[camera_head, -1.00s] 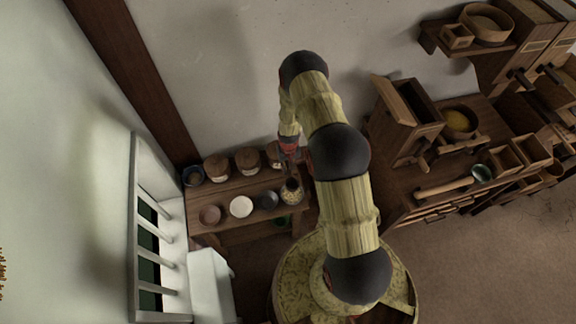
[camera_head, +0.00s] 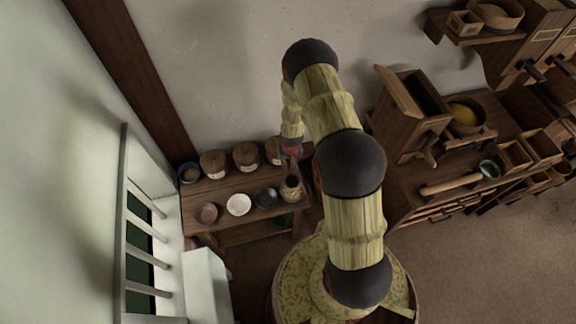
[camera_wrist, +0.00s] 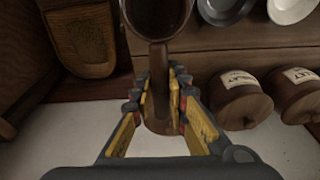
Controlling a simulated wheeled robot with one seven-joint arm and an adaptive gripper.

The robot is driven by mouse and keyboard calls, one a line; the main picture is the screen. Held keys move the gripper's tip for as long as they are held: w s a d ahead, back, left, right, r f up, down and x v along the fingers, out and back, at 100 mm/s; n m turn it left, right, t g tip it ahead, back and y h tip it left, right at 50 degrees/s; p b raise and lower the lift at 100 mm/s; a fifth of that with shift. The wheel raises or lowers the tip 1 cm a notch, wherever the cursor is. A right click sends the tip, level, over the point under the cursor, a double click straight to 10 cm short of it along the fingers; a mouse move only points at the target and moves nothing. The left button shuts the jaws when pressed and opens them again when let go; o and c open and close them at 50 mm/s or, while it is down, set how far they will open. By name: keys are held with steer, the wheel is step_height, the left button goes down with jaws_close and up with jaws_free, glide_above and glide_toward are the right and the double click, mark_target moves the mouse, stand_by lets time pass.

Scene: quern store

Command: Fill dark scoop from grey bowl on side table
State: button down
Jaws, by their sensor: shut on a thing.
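My gripper (camera_wrist: 160,88) is shut on the handle of the dark brown scoop (camera_wrist: 158,50). The scoop's round cup shows at the top of the wrist view, cut off by the frame edge. Its inside looks dark, and I cannot tell whether it holds anything. The grey bowl (camera_wrist: 224,10) is just right of the cup in the wrist view, apart from it. In the head view the grey bowl (camera_head: 266,198) stands on the side table (camera_head: 222,190), left of my gripper (camera_head: 291,155). My arm partly hides that end of the table.
A white bowl (camera_head: 239,205) and a brown bowl (camera_head: 207,213) stand left of the grey bowl. Lidded jars (camera_head: 214,164) line the wall side; labels show in the wrist view (camera_wrist: 240,98). A wooden bench (camera_head: 420,185) with boxes stands to the right.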

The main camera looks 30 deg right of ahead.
mark_target(289, 175)
steer(key=b, duration=0.3)
steer(key=shift+s+f+b, duration=0.1)
steer(key=shift+f+b, duration=0.15)
steer(key=shift+b, duration=0.1)
steer(key=t+b, duration=0.1)
steer(key=b, duration=0.3)
steer(key=b, duration=0.5)
steer(key=shift+t+h, duration=0.3)
steer(key=shift+t, duration=0.1)
steer(key=t+b, duration=0.1)
steer(key=b, duration=0.4)
steer(key=shift+s+f+h, duration=0.1)
steer(key=shift+h, duration=0.2)
steer(key=shift+a+t+b, duration=0.1)
steer(key=shift+t+b, duration=0.7)
steer(key=shift+b, duration=0.45)
step_height(289, 175, down, 6)
steer(key=b, duration=0.4)
steer(key=shift+s+a+r+p, duration=0.1)
steer(key=shift+s+a+p, duration=0.1)
steer(key=shift+s, duration=0.35)
steer(key=shift+s+a+r+p, duration=0.1)
steer(key=shift+s+a+p, duration=0.1)
steer(key=shift+s, duration=0.35)
steer(key=shift+d, duration=0.1)
